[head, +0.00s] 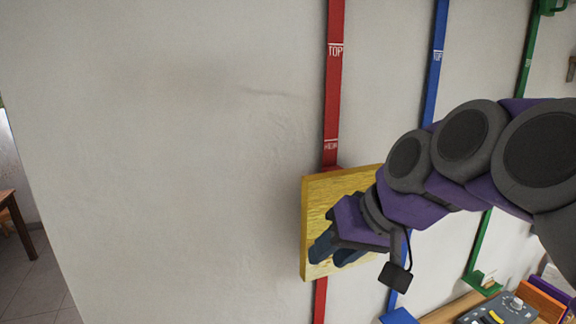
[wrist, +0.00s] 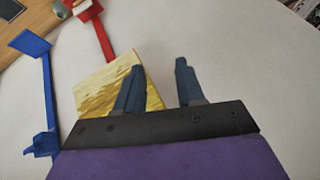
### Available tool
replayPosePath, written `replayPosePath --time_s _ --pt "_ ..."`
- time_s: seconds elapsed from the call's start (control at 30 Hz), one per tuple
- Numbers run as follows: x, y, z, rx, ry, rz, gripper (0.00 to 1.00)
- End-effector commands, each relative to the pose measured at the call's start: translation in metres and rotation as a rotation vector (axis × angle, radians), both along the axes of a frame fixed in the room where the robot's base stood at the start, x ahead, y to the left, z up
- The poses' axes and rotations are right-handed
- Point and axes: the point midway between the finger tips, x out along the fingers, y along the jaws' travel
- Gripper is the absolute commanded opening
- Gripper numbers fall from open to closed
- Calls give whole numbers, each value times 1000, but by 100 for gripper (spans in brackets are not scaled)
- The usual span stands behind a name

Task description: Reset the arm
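My arm reaches in from the right in the head view, and my gripper (head: 328,247) is in front of a yellow wooden-looking panel (head: 318,192) by the wall. In the wrist view my gripper (wrist: 157,82) has its two dark fingers apart, with nothing visible between them. The yellow panel also shows behind the left finger in the wrist view (wrist: 100,92). I cannot tell whether a finger touches the panel. Part of the panel is hidden behind my gripper in the head view.
A red strip (head: 333,90), a blue strip (head: 435,70) and a green strip (head: 528,62) run down the pale wall (head: 180,130). A control box with knobs (head: 500,310) sits on a wooden surface at lower right. A brown table (head: 15,215) stands far left.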

Motion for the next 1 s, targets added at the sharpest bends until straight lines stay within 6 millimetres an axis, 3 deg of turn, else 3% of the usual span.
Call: replayPosePath --time_s 0.03,0.2,0.5,0.6,0.8,1.0 --pt "-13 1 -31 -27 47 -4 38" --pt "-55 -5 -114 -125 186 -36 38" --pt "-147 -35 -249 -310 416 -99 38" --pt "-178 -48 -284 -366 479 -117 38" --pt "-221 -66 -328 -439 566 -142 38" --pt "-232 -71 -337 -458 587 -149 38"
